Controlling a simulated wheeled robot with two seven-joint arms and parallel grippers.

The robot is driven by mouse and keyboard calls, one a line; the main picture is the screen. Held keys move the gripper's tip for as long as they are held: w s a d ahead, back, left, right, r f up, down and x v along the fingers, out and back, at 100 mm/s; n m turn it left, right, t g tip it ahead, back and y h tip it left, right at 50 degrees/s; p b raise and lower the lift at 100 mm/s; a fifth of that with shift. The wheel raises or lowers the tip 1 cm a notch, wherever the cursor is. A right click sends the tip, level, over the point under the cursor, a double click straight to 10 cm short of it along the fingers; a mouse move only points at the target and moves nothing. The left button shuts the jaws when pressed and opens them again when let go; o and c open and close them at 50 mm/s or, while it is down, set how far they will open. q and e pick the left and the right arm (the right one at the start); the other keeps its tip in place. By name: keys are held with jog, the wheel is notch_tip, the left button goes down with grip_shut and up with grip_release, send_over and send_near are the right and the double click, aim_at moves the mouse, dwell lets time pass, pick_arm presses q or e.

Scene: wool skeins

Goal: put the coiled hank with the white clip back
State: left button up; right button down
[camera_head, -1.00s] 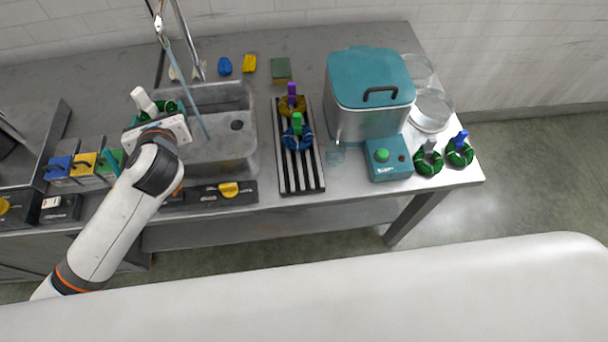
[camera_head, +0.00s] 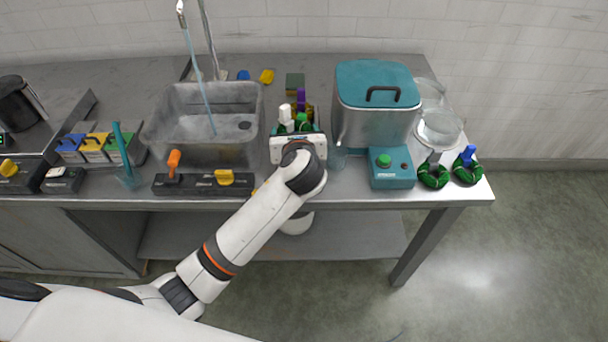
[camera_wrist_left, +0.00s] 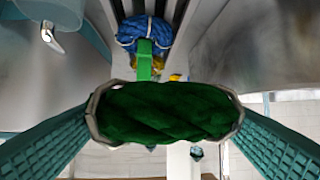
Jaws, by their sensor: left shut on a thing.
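My left gripper (camera_head: 296,138) is shut on a dark green coiled hank (camera_wrist_left: 165,112), which lies between the teal finger pads in the left wrist view. In the head view its white clip (camera_head: 285,113) stands up beyond the gripper. The gripper is over the dark slatted rack (camera_wrist_left: 180,12), mostly hidden by it in the head view. A blue hank (camera_wrist_left: 140,28) with a green clip (camera_wrist_left: 144,55) is on the rack, beyond the held hank. A yellow hank with a purple clip (camera_head: 301,97) is partly hidden behind. I cannot tell whether the held hank touches the rack.
The sink (camera_head: 160,140) is left of the gripper. A teal-lidded pot (camera_head: 375,85) and a teal control box (camera_head: 391,170) stand close on the right. Two green hanks, with a grey clip (camera_head: 435,157) and a blue clip (camera_head: 467,153), sit at the right table end.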

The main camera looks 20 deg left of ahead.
pick_arm(q)
jog(key=f, duration=0.5)
jog(key=shift+w+d+f+b, duration=0.1)
jog(key=shift+d+f+b, duration=0.1)
jog(key=shift+f+b, duration=0.15)
jog(key=shift+f, duration=0.35)
notch_tip(320, 180, down, 4)
jog(key=shift+f, duration=0.1)
pick_arm(e)
jog(key=shift+s+d+f, duration=0.35)
jog(key=shift+s+f, duration=0.4)
jog(key=shift+s, duration=0.05)
pick_arm(q)
jog(key=o, duration=0.9)
pick_arm(e)
jog(key=shift+w, duration=0.1)
pick_arm(q)
jog(key=shift+o, duration=0.2)
